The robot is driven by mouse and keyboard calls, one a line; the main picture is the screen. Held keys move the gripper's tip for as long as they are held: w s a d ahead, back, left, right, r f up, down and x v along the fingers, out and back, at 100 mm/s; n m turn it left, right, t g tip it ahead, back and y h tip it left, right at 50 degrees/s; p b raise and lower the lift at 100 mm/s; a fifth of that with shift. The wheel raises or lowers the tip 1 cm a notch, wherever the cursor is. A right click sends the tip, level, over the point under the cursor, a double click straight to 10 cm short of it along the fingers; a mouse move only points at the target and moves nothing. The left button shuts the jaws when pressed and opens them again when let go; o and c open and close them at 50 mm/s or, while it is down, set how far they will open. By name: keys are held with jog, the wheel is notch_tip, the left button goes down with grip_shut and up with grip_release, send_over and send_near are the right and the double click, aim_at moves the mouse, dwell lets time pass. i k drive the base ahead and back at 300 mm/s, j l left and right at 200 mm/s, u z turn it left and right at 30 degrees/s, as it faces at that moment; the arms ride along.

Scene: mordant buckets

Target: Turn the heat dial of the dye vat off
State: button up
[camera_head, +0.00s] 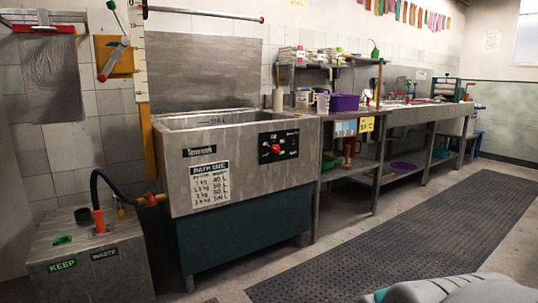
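The dye vat (233,178) is a steel tank with an open top and a dark teal lower body, left of centre. On the right of its front is a black panel with white markings and a red heat dial (275,148). The dial's exact setting is too small to read. A light grey part of my own body shows at the bottom right, far from the dial. My gripper's fingers cannot be made out in this view.
A grey box (92,267) with KEEP and WASTE labels stands left of the vat, a black hose (116,184) rising from it. A steel bench (409,118) with shelves runs right of the vat. A dark floor mat (392,238) lies flat along the clear floor before them.

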aim_at(275, 149)
jog(key=i+l, duration=0.15)
jog(key=i, duration=0.35)
jog(key=i+l+z, duration=0.1)
jog(key=i, duration=0.35)
